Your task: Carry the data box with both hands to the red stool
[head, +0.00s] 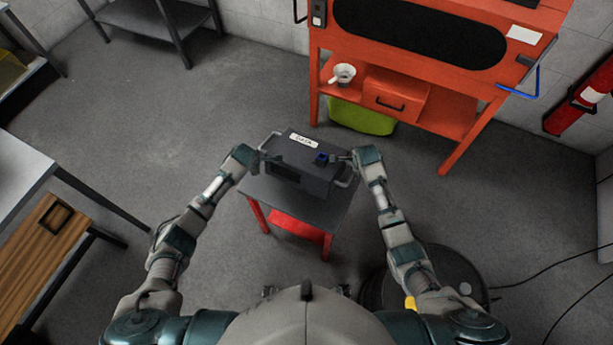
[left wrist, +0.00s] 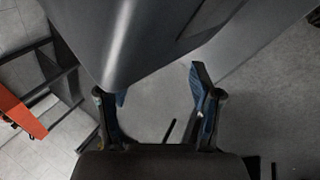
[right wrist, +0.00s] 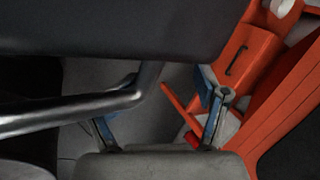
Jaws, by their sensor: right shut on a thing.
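The data box (head: 300,170) is dark grey with a white label on top and a metal handle at each end. It sits on or just over the grey top of the red stool (head: 331,217); the head view does not show any gap. My left gripper (head: 264,157) is at the box's left end. In the left wrist view its fingers (left wrist: 158,105) are apart with nothing between them, just below the box's edge. My right gripper (head: 342,157) is at the right end, shut on the box's right handle (right wrist: 120,100); the exact contact is partly hidden.
An orange workbench (head: 470,115) stands behind, with a white cup (head: 343,73) and a green bin (head: 362,117) below. A grey table (head: 20,180) and a wooden-topped bench (head: 40,265) are at left. A dark round object (head: 447,275) is near my right arm. Open floor lies left of the stool.

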